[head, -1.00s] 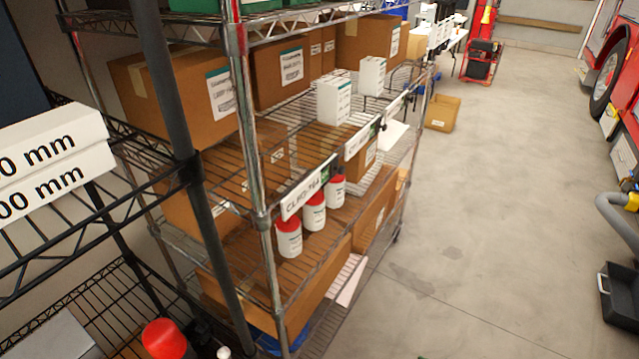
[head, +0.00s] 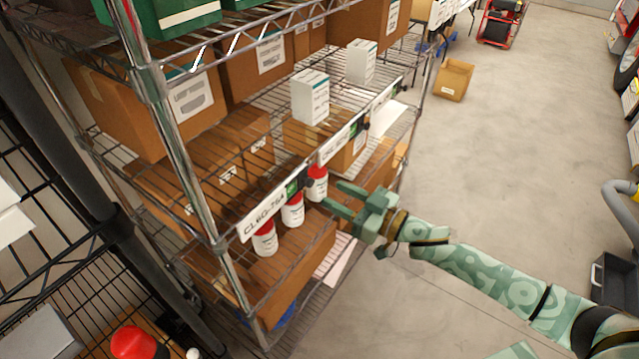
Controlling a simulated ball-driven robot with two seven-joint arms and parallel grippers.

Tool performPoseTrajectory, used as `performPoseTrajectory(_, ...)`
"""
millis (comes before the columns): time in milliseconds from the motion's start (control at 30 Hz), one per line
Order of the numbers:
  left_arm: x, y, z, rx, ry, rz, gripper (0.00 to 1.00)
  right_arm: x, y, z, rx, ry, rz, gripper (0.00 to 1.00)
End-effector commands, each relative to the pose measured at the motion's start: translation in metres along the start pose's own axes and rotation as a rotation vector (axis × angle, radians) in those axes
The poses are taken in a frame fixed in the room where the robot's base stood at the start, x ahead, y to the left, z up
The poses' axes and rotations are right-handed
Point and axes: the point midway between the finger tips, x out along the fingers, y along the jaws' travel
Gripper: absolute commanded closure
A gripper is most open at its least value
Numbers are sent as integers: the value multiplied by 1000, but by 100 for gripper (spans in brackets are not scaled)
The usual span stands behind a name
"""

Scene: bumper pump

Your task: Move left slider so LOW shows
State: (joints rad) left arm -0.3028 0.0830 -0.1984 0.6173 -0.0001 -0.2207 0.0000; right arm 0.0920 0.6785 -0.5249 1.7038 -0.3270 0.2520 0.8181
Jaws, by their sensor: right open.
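The left shelf label (head: 261,220) reads like "CL60-764" and hangs on the front edge of the wire shelf. A small slider (head: 292,188) with a green face sits at its right end; I cannot read a word on it. My right gripper (head: 330,196) is open and empty, just right of the slider and apart from it, close to the rightmost red-capped bottle (head: 317,184). A second label (head: 334,146) further along has its own green slider (head: 355,131). My left gripper is not in view.
White boxes (head: 311,98) and brown cartons (head: 192,95) fill the shelves. A chrome post (head: 170,130) rises at the rack's left corner.

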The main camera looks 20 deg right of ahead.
Motion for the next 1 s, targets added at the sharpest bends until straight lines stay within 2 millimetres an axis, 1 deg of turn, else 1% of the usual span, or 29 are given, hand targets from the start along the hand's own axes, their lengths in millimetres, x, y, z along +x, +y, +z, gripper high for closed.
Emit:
performPoseTrajectory(33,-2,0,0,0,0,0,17,13,0,-2,0,3,1,58)
performPoseTrajectory(100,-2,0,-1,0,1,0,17,27,0,-2,-1,3,1,58)
performPoseTrajectory(200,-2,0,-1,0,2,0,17,42,0,0,1,1,1,58)
performPoseTrajectory(300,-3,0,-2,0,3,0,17,51,0,0,0,0,1,58)
performPoseTrajectory(433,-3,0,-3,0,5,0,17,57,0,0,-1,-1,1,58)
performPoseTrajectory(667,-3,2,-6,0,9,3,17,57,0,1,0,-1,1,58)
performPoseTrajectory(700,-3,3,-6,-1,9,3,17,57,0,1,0,-1,1,69)
performPoseTrajectory(767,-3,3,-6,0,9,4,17,57,0,0,0,-1,1,86)
performPoseTrajectory(800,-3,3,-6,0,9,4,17,57,0,0,0,-1,1,97)
performPoseTrajectory(833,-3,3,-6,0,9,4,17,57,0,0,0,-1,1,100)
performPoseTrajectory(933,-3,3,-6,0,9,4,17,57,0,0,0,-1,1,100)
performPoseTrajectory(1000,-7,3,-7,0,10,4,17,57,-6,-1,2,-1,0,100)
